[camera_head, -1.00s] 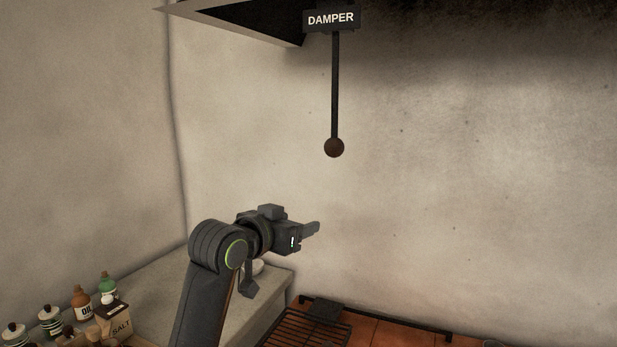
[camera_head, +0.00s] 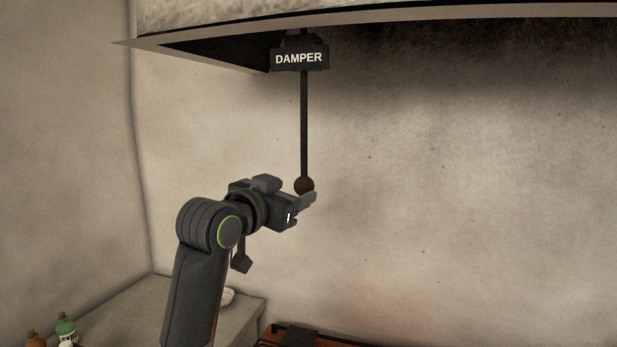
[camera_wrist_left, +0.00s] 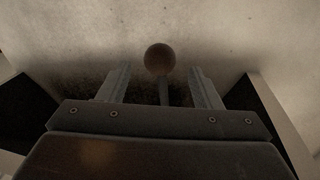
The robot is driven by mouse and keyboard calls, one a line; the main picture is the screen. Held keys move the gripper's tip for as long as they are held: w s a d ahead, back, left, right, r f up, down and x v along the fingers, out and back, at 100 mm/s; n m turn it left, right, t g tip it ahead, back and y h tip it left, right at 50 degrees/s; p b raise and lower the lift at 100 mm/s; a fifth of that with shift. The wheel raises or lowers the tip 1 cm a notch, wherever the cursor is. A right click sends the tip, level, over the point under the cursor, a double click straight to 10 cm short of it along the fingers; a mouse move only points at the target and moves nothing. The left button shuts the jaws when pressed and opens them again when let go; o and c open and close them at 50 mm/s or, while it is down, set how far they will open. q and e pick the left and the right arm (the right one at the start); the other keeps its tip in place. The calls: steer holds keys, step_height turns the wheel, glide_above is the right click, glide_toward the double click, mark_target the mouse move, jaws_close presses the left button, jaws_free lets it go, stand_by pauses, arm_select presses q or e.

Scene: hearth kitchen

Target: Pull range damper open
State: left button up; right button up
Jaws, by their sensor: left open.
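The damper is a dark rod (camera_head: 304,125) hanging from under the hood, with a brown ball knob (camera_head: 304,185) at its lower end and a black DAMPER sign (camera_head: 299,57) near its top. My left gripper (camera_head: 308,200) is at the height of the knob and overlaps its lower edge in the head view. In the left wrist view the open jaws (camera_wrist_left: 160,88) have the rod between them, and the knob (camera_wrist_left: 160,58) shows just beyond the fingertips. I cannot tell whether a finger touches the rod. My right gripper is out of view.
The hood's edge (camera_head: 400,22) runs across the top, above my left arm. The range top (camera_head: 285,338) is at the bottom. The wall to the right is bare.

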mark_target(309, 185)
arm_select(q)
steer(key=p+x, duration=0.2)
steer(key=x, duration=0.5)
steer(key=shift+w+d+p, duration=0.2)
steer(key=shift+w+p, duration=0.05)
steer(key=shift+p, duration=0.05)
